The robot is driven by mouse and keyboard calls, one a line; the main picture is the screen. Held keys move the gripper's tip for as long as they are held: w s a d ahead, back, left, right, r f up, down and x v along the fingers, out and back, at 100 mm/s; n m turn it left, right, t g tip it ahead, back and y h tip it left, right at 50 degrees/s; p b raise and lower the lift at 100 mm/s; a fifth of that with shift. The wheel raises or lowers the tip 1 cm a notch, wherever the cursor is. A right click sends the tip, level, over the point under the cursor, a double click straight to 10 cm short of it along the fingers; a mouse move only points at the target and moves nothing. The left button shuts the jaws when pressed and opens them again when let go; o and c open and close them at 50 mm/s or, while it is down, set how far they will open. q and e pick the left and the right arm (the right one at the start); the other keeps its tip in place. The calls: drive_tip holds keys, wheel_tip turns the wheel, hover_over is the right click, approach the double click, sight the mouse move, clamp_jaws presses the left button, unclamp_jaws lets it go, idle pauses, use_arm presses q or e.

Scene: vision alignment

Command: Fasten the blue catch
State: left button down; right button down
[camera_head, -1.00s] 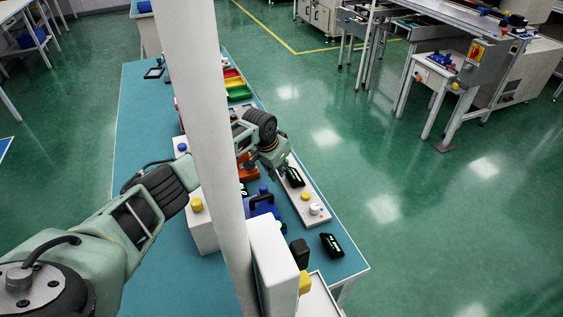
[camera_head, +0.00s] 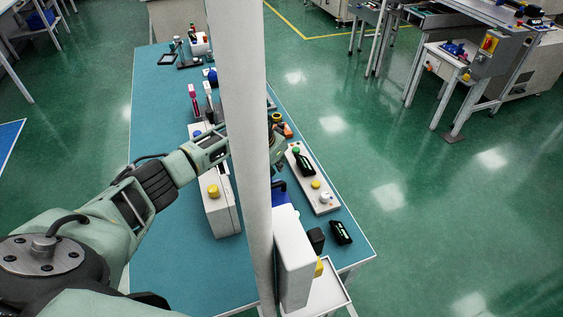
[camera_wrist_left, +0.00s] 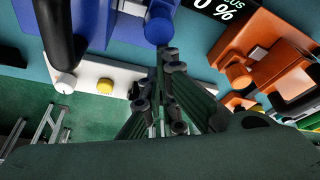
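A blue device (camera_head: 279,188) stands on the teal table, partly hidden by a pale column in the head view. In the left wrist view its blue body (camera_wrist_left: 112,18) is at the top, beside a black handle. A blue round part (camera_wrist_left: 159,30) lies just beyond my left fingertips; I cannot tell whether they touch. I cannot pick out a separate blue catch with certainty. My left gripper (camera_wrist_left: 171,60) reaches upward in the wrist view, its dark fingers close together, the gap unclear. The column hides most of it in the head view. My right gripper is out of view.
A pale panel (camera_head: 327,203) with a yellow button lies right of the blue device. A white box (camera_head: 216,217) with a yellow knob stands left of the column. A black device (camera_head: 340,232) sits near the right edge. An orange device (camera_wrist_left: 248,70) is close by my left gripper.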

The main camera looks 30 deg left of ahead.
use_arm(q)
drive_tip(key=shift+s+a+f, duration=0.15)
drive_tip(key=shift+s+a, duration=0.1)
drive_tip(key=shift+a, duration=0.05)
drive_tip(key=shift+d, duration=0.15)
drive_tip(key=v, duration=1.2)
drive_tip(key=shift+w+r, duration=0.25)
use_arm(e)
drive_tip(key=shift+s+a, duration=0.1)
